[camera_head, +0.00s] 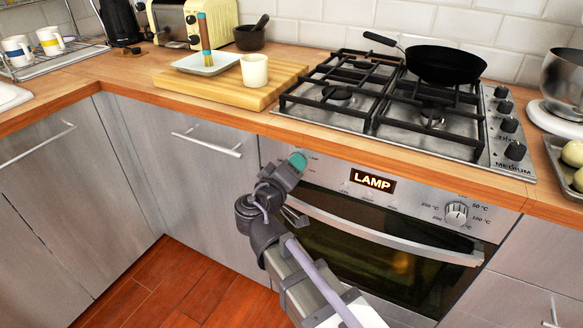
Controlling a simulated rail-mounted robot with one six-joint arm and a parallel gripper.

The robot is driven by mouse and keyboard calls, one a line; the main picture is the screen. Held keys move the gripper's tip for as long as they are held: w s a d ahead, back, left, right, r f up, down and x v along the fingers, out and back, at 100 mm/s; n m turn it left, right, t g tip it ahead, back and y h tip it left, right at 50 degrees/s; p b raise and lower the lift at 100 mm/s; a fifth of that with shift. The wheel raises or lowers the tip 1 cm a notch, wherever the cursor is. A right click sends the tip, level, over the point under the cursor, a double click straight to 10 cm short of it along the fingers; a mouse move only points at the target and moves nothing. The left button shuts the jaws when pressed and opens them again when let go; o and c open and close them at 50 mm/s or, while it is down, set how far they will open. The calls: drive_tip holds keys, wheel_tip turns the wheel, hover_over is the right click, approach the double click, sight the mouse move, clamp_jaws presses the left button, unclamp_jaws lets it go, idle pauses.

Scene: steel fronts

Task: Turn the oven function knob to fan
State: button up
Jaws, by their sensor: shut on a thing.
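The oven (385,255) is built in under the hob, with a steel control panel along its top. A lit display (372,181) on the panel reads "LAMP". My gripper (298,161) is at the left end of the panel, shut on the oven function knob. The gripper's teal tip and dark body hide the knob and its pointer. Small function labels beside it are too small to read surely. The temperature knob (456,213) is at the panel's right end, ringed by degree marks. A yellowish glow shows behind the oven glass.
The oven's bar handle (385,236) runs just below the panel, close to my gripper. Above is the gas hob (400,105) with a black pan (445,64). A wooden board (230,84) with a white mug (254,71) lies on the worktop to the left.

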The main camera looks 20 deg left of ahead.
drive_tip(key=shift+m, duration=0.6)
drive_tip(key=o, duration=0.9)
drive_tip(key=s, duration=0.3)
drive_tip(key=s+a, duration=0.1)
drive_tip(key=s, duration=0.3)
drive_tip(key=s+a, duration=0.1)
drive_tip(key=s, duration=0.2)
drive_tip(key=shift+s+r, duration=0.2)
drive_tip(key=shift+s, duration=0.15)
